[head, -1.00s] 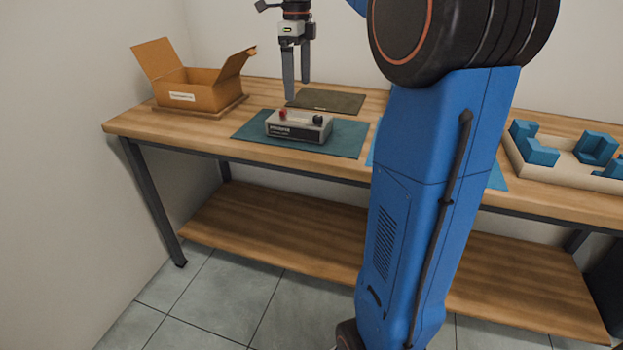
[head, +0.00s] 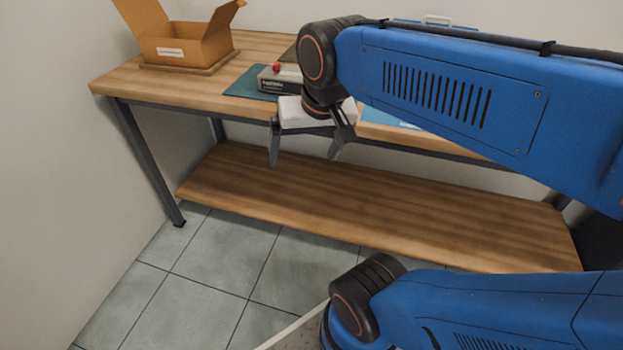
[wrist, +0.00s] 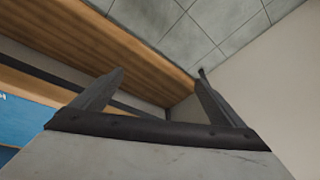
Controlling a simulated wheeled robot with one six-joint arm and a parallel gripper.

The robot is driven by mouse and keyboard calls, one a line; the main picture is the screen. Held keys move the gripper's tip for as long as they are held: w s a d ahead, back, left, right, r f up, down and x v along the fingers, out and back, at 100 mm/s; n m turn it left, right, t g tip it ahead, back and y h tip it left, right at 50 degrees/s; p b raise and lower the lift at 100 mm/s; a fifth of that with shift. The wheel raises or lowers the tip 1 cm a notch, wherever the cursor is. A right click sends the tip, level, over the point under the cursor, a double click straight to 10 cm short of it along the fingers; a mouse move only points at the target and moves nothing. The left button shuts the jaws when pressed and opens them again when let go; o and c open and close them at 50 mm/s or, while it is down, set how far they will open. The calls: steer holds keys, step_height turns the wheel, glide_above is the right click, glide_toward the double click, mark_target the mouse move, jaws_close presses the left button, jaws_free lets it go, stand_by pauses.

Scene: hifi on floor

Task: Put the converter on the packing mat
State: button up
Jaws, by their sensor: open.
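The converter, a grey box (head: 274,83) with a dark front label and a red knob, rests on a teal mat (head: 243,84) on the workbench. My arm hides its right part. My gripper (head: 304,160) is open and empty, in front of the bench's front edge, fingers pointing down, apart from the converter. In the wrist view its two fingers (wrist: 161,71) are spread with nothing between them. An olive mat (head: 290,53) behind the converter is mostly hidden. I cannot tell which mat is the packing mat.
An open cardboard box (head: 185,47) stands at the bench's left end. A light blue mat (head: 388,119) shows partly under my arm. The lower shelf (head: 380,205) is bare. A wall closes off the left side.

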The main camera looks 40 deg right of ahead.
steer(key=s+a+f+n, duration=0.1)
steer(key=s+f+n, duration=0.2)
steer(key=f+n, duration=0.1)
steer(key=shift+s+f+t, duration=0.35)
steer(key=shift+s+t, duration=0.05)
stand_by(1.0)
